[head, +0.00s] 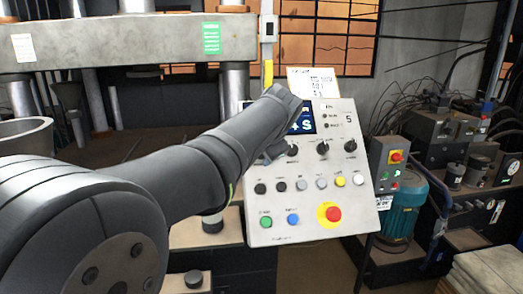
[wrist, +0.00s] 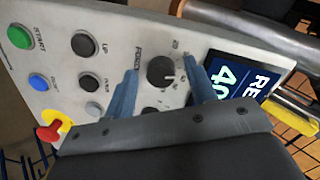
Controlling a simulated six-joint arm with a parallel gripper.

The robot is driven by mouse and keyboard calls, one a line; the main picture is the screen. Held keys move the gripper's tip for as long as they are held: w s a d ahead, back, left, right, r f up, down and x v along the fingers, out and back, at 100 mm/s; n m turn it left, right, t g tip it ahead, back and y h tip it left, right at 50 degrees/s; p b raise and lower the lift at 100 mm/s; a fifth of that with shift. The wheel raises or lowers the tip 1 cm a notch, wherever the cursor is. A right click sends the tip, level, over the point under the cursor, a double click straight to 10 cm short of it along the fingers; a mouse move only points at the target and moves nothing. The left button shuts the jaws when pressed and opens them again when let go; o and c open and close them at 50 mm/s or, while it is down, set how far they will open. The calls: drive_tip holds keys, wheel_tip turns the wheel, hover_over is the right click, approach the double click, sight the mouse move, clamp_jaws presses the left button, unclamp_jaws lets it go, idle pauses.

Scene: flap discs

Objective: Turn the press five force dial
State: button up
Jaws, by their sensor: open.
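The control panel (head: 310,200) is a pale tilted plate with a mark like a 5 at its upper right. In the wrist view, a dark round dial (wrist: 161,71) with a white pointer mark sits beside the word FORCE and tick marks. My gripper (wrist: 160,68) is open, with one blue-grey finger on each side of this dial. I cannot tell whether the fingers touch it. In the head view my gripper (head: 277,150) is at the panel's left edge, below the screen, and the force dial appears hidden behind it.
The screen (wrist: 236,85) is close to the right finger. Other dials (head: 322,147) stand to the right. Several buttons and a red emergency stop (head: 333,214) on yellow lie lower on the panel. A small control box (head: 390,165) and a teal motor (head: 402,205) stand at the right.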

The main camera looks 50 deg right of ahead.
drive_tip(key=v, duration=1.7)
drive_tip(key=shift+r, duration=0.2)
drive_tip(key=shift+s, duration=0.1)
drive_tip(key=x, duration=1.7)
drive_tip(key=shift+f, duration=0.2)
drive_tip(key=shift+r, duration=0.1)
